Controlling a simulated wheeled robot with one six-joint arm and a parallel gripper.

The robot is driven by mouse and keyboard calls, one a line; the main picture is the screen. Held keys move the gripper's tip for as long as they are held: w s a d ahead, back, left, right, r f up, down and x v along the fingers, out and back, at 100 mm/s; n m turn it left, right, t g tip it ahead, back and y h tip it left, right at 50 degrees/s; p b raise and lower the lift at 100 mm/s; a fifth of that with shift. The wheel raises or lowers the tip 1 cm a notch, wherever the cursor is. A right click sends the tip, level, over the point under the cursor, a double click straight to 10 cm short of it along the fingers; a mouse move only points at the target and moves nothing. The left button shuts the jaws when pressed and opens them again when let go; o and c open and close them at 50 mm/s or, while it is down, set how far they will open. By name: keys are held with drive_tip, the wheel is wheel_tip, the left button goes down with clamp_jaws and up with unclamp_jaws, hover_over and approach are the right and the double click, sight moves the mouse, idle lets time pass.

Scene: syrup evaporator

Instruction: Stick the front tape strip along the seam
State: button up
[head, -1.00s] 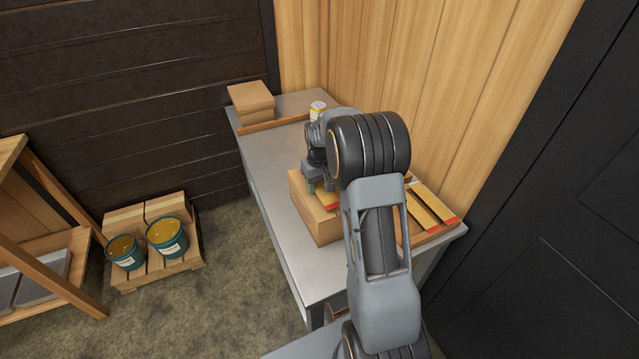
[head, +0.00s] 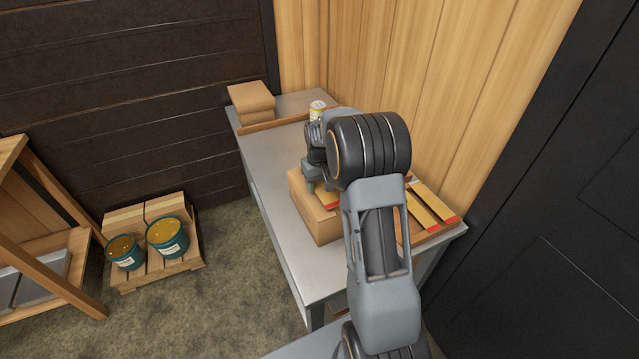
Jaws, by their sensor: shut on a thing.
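A cardboard box (head: 312,218) stands on the metal table, partly hidden by my arm. My gripper (head: 318,188) is at the top of the box, shut on a yellow tape strip (head: 328,201) with a red end. The strip lies at or just above the box top; whether it touches cannot be told. The seam is hidden behind my gripper and arm. More yellow strips with red ends (head: 434,206) lie on a wooden board to the right of my arm.
The metal table (head: 262,165) has free room left of the box. Flat cardboard boxes (head: 251,101) and a yellow-labelled jar (head: 317,109) stand at its back. A plank wall borders its right side. Two teal buckets (head: 167,238) sit on a pallet on the floor.

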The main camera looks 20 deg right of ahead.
sight(319, 184)
drive_tip(key=shift+s+a+f+b, duration=0.15)
drive_tip(key=shift+s+f, duration=0.1)
drive_tip(key=shift+f, duration=0.3)
drive_tip(key=shift+s+d+f+b, duration=0.15)
drive_tip(key=shift+s+f, duration=0.1)
drive_tip(key=shift+f, duration=0.3)
drive_tip(key=o, duration=0.6)
drive_tip(key=shift+a, duration=0.1)
drive_tip(key=shift+r, duration=0.1)
drive_tip(key=shift+w+r+p, duration=0.25)
drive_tip(key=shift+r+p, duration=0.5)
drive_tip(key=shift+o, duration=0.8)
drive_tip(key=shift+w+r+g+p, duration=0.1)
drive_tip(key=shift+r+g+p, duration=0.2)
drive_tip(key=shift+w+r+p, duration=0.1)
drive_tip(key=shift+r+p, duration=1.8)
drive_tip(key=shift+r, duration=1.1)
